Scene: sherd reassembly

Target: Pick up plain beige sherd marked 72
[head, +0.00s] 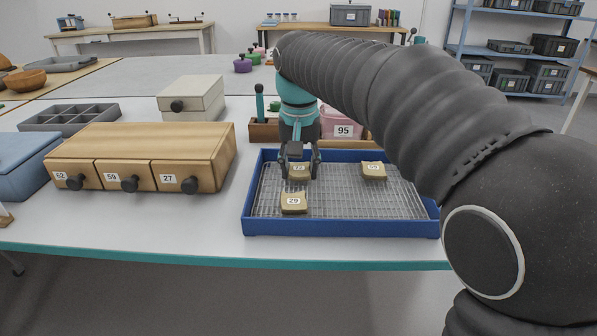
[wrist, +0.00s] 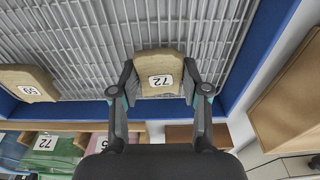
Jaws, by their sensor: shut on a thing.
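The plain beige sherd marked 72 (wrist: 160,66) is between the two fingers of my gripper (wrist: 161,90) in the wrist view. The fingers press on its left and right sides, and its label faces the camera. In the head view the same sherd (head: 299,172) shows between the fingertips, over the wire rack (head: 335,200) in the blue tray (head: 340,228). I cannot tell whether it still touches the rack. My gripper also shows in the head view (head: 299,168), pointing down.
A beige sherd marked 29 (head: 293,203) lies nearer the front of the rack. Another sherd (head: 373,171) lies to the right, marked 59 or similar. A wooden drawer box (head: 150,150) stands left of the tray. A pink box labelled 95 (head: 343,122) stands behind it.

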